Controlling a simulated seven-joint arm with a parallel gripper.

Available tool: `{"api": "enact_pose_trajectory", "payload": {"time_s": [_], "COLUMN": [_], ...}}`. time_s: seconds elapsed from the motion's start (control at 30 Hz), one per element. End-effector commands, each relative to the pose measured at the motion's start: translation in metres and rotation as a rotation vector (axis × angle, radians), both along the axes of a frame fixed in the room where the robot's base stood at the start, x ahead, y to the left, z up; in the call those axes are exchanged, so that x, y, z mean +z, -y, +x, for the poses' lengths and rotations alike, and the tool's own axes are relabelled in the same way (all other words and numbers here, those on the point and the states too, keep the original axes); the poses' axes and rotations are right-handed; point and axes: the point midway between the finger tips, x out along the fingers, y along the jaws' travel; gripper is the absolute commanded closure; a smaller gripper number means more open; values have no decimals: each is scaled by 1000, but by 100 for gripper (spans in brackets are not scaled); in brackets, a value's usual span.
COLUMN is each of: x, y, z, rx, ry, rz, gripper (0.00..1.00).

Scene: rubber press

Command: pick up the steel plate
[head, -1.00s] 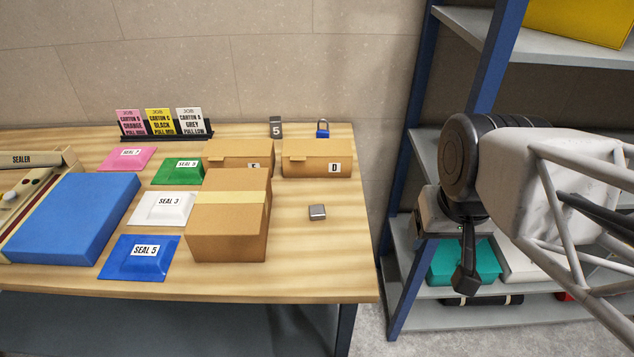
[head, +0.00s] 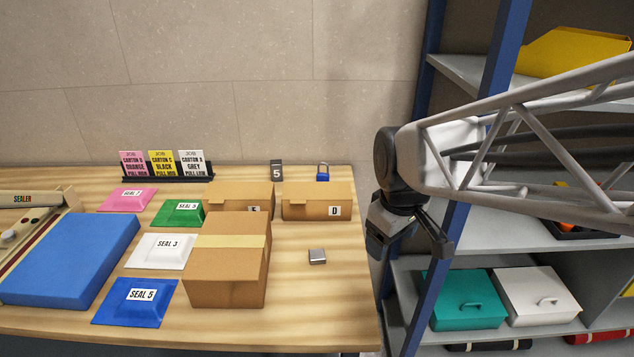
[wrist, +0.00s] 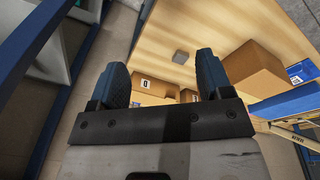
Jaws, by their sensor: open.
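The steel plate (head: 317,257) is a small grey square block lying on the bare right part of the wooden table. It also shows in the wrist view (wrist: 181,57), beyond and between my finger ends. My gripper (head: 410,246) is beside the table's right edge, to the right of the plate and apart from it. In the wrist view my gripper (wrist: 162,75) has its two dark blue fingers spread wide with nothing between them. The plate is fully visible in the head view.
A large carton (head: 228,262) stands left of the plate, with carton D (head: 317,202) behind it. A blue shelf post (head: 440,240) is close to my gripper. The table (head: 330,310) is clear around the plate.

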Motion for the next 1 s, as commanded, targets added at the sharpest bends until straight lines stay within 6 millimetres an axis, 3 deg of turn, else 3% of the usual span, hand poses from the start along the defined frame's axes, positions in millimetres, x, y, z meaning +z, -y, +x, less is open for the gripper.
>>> {"api": "enact_pose_trajectory", "payload": {"time_s": [0.2,0.6,0.8,1.0], "x": [-25,-85,-107,-114], "y": [-34,-102,-125,-131], "z": [50,124,142,147], "rx": [294,819,980,1026], "ry": [-40,-101,-117,-121], "rz": [-33,-72,-80,-81], "gripper": [28,28,28,28]}}
